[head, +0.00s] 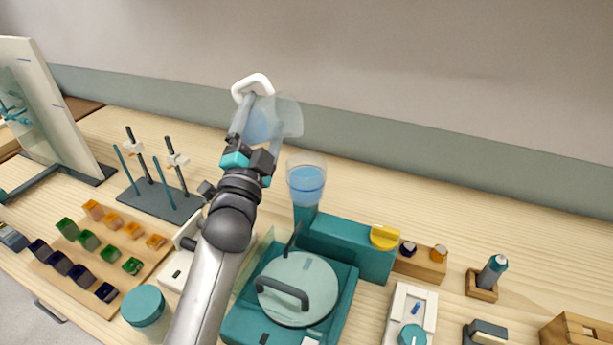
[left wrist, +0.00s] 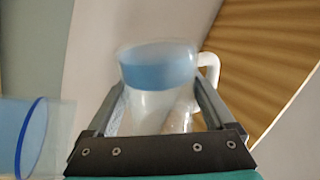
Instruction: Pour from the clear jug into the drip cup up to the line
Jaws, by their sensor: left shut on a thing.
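The clear jug (head: 287,117) holds blue liquid and has a white handle. It appears tilted in the head view, its handle at the upper left. My left gripper (head: 262,125) is shut on the jug, which also shows between its fingers in the left wrist view (left wrist: 158,72). The drip cup (head: 306,182) is clear, with blue liquid inside, and stands at the back of a teal machine, below and right of the jug. Part of the cup also shows at the left edge of the left wrist view (left wrist: 28,135). My right gripper is out of view.
The teal machine (head: 345,250) with a round lid (head: 298,290) stands just right of my left arm. A dark rack (head: 160,202) with upright rods and a wooden tray (head: 75,262) of coloured blocks lie to the left. The table behind the cup is clear.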

